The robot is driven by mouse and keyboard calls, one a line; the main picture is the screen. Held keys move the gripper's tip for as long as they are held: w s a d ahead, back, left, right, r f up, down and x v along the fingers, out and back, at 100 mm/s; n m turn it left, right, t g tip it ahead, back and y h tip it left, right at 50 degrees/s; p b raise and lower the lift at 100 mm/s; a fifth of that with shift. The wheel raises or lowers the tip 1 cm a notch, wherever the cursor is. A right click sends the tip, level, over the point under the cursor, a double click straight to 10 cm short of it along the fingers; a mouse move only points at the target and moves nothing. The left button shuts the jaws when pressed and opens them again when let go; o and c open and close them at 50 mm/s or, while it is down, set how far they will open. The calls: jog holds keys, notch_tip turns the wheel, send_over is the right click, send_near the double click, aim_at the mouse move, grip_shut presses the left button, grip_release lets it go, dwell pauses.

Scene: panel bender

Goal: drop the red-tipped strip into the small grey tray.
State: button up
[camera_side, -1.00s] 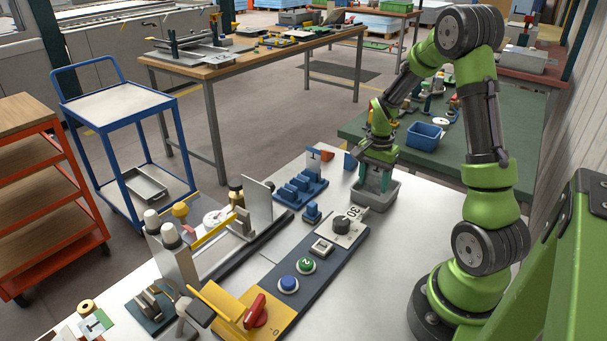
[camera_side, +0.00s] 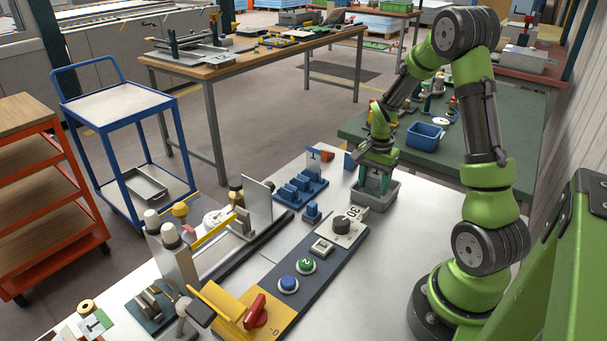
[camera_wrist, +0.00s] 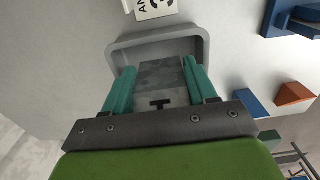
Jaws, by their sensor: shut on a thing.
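In the wrist view my gripper (camera_wrist: 160,72) is shut on a flat grey metal piece (camera_wrist: 158,82) with a dark T-shaped mark, which appears to be the strip. No red tip shows on it; its far end is not clear. In the side view the piece is hidden between the fingers.
A dark panel with a knob (camera_side: 342,225) and buttons lies in front of the tray. A rack of blue blocks (camera_side: 300,187) stands to its left. A blue wedge (camera_wrist: 249,106) and a red wedge (camera_wrist: 293,93) lie near the tray. A blue bin (camera_side: 424,135) sits on the green table behind.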

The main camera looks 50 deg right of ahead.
aim_at(375, 175)
jog(key=shift+f, duration=0.25)
jog(key=o, duration=1)
jog(key=shift+o, duration=0.2)
jog(key=shift+r, duration=0.1)
jog(key=shift+o, duration=0.5)
jog(key=shift+r, duration=4.45)
